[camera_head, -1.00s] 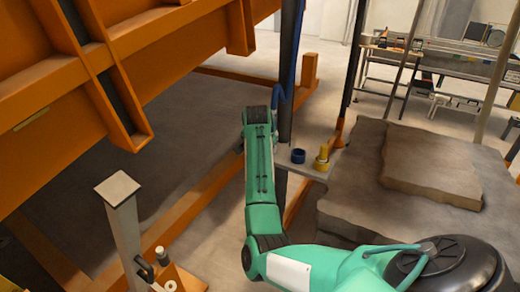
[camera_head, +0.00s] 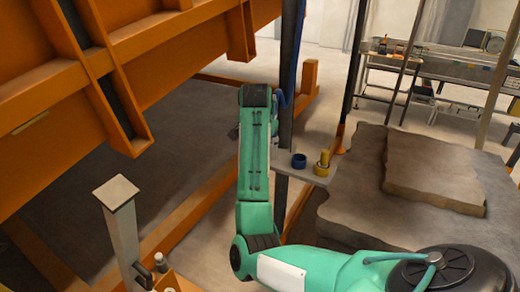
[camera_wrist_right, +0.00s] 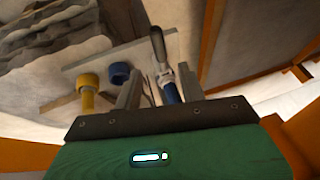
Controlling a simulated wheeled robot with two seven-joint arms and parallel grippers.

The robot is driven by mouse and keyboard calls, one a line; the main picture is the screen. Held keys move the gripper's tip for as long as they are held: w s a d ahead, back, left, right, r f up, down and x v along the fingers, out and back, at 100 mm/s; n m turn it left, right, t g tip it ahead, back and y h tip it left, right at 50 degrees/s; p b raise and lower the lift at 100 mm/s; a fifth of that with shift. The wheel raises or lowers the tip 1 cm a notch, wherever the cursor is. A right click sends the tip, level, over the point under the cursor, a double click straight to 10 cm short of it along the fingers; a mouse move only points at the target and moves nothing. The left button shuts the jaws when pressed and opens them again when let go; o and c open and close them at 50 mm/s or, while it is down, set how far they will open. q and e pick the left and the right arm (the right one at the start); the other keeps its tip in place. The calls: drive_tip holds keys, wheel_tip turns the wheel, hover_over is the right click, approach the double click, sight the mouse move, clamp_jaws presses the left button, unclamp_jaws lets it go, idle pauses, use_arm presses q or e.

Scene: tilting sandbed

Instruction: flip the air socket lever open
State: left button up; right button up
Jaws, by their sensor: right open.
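In the right wrist view a grey plate (camera_wrist_right: 88,63) carries a blue ring-shaped fitting (camera_wrist_right: 119,74) and a yellow fitting (camera_wrist_right: 88,92). A dark lever-like piece (camera_wrist_right: 158,45) with a metal collar and a blue lower part stands beside them; I cannot tell whether it is the air socket lever. My right gripper (camera_wrist_right: 160,76) is open, with this piece between its fingers in the picture; contact is unclear. In the head view the blue fitting (camera_head: 299,160) and yellow fitting (camera_head: 322,162) show right of my arm, which hides the right gripper. My left gripper is not in view.
A large orange frame (camera_head: 150,60) fills the upper left. A dark post (camera_head: 291,70) rises behind the plate. Stone slabs (camera_head: 430,175) lie to the right. A grey square-topped post (camera_head: 118,205) stands lower left. Bare floor lies beneath the frame.

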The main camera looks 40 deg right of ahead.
drive_tip(key=shift+v, duration=1.75)
